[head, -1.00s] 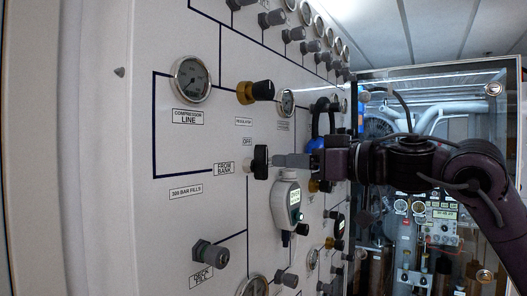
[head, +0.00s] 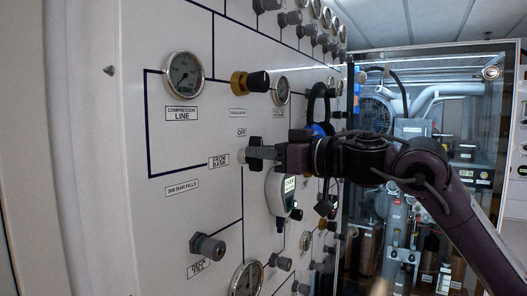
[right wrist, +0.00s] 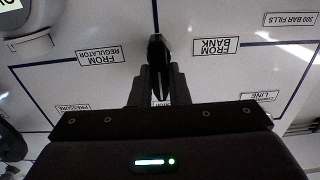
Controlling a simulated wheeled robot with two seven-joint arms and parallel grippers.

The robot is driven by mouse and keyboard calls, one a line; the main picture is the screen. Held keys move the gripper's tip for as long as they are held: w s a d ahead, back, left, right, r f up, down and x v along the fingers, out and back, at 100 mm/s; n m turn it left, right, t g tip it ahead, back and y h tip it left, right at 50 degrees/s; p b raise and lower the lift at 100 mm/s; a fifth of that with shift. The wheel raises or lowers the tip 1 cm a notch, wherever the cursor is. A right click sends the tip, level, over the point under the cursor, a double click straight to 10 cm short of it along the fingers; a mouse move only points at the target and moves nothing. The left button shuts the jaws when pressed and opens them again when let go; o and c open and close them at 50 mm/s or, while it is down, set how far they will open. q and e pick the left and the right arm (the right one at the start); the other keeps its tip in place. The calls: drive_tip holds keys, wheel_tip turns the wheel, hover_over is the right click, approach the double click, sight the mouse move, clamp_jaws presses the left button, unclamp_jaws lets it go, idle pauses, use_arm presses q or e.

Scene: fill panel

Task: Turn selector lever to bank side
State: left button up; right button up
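The selector lever (head: 254,142) is a black knob on the white panel, left of centre in the head view. It stands upright, below the OFF label and right of the FROM BANK label (head: 219,161). In the right wrist view the lever (right wrist: 157,48) shows edge-on between the fingertips (right wrist: 158,80), which sit close against both sides. There, FROM REGULATOR (right wrist: 101,57) is left and FROM BANK (right wrist: 215,46) right, both upside down. My left gripper is not in view.
A black and gold regulator knob (head: 251,82) sits above the lever, and a compressor line gauge (head: 184,74) upper left. A white digital meter (head: 281,192) hangs just below my right gripper. A glass-fronted cabinet (head: 425,110) stands at the right.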

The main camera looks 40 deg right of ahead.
clamp_jaws()
drive_tip(key=shift+n, duration=0.3)
drive_tip(key=n, duration=0.5)
drive_tip(key=a+n, duration=0.1)
drive_tip(key=n, duration=0.2)
drive_tip(key=shift+s+f, duration=0.1)
drive_tip(key=shift+s, duration=0.1)
drive_tip(key=n, duration=0.3)
drive_tip(key=n+b, duration=0.1)
drive_tip(key=n, duration=0.1)
drive_tip(key=shift+a+f+n, duration=0.1)
drive_tip(key=shift+f+n, duration=0.2)
drive_tip(key=shift+f, duration=0.05)
drive_tip(key=shift+f+n, duration=0.15)
drive_tip(key=shift+n, duration=0.8)
drive_tip(key=shift+f+n, duration=0.1)
drive_tip(key=shift+n, duration=0.85)
drive_tip(key=shift+a, duration=0.1)
drive_tip(key=o, duration=0.8)
unclamp_jaws()
drive_tip(key=shift+s, duration=0.1)
